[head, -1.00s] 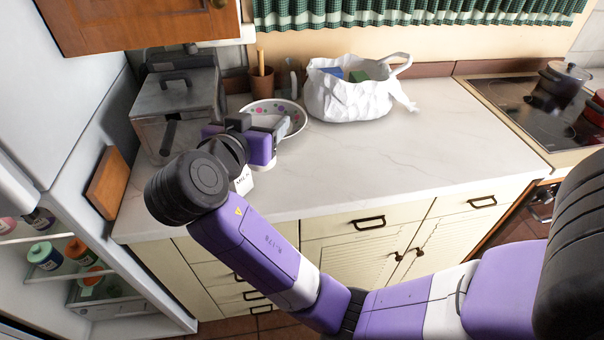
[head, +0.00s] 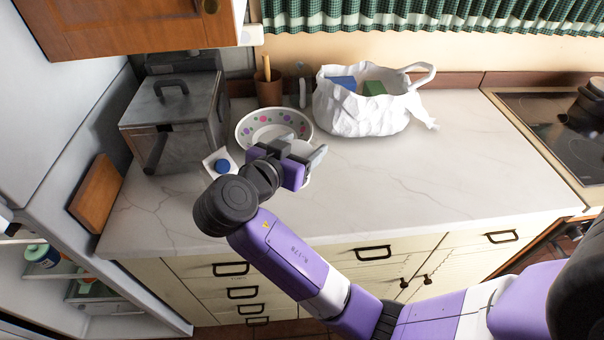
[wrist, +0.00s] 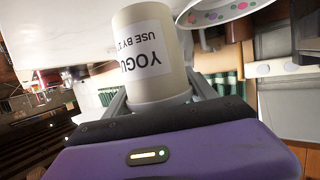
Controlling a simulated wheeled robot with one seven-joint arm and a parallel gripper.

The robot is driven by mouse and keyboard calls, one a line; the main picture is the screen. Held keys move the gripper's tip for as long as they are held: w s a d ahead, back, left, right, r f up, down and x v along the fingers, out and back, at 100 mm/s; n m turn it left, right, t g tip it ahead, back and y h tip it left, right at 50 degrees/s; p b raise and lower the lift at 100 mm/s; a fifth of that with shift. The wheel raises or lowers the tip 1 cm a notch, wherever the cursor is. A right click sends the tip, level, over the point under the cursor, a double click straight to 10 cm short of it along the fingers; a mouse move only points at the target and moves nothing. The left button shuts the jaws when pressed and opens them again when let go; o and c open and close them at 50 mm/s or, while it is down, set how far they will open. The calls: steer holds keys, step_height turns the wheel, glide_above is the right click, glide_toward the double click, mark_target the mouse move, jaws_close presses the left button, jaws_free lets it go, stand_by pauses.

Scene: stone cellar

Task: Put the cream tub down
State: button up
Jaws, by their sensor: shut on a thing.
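The cream tub (wrist: 147,62) is a pale cylinder with a white label reading "YOGU" and "USE BY", upside down in the wrist view, which is itself inverted. My gripper (wrist: 160,95) is shut on it, one finger on each side. In the head view my gripper (head: 305,160) is over the counter (head: 400,180), just front right of the spotted bowl. There my gripper hides nearly all of the tub. I cannot tell whether the tub touches the counter.
The spotted bowl (head: 245,130) is close behind my gripper. A white carton with a blue cap (head: 211,160) is to its left, by a metal box (head: 172,120). A white bag (head: 360,115) stands behind right. The counter's middle and right are clear, up to the hob (head: 545,125).

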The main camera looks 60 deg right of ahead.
step_height(320, 180, down, 9)
steer(key=shift+p, duration=0.3)
steer(key=o, duration=1.3)
steer(key=shift+f, duration=0.1)
steer(key=shift+a, duration=0.15)
steer(key=b+v, duration=0.2)
steer(key=v, duration=1)
steer(key=shift+b, duration=0.3)
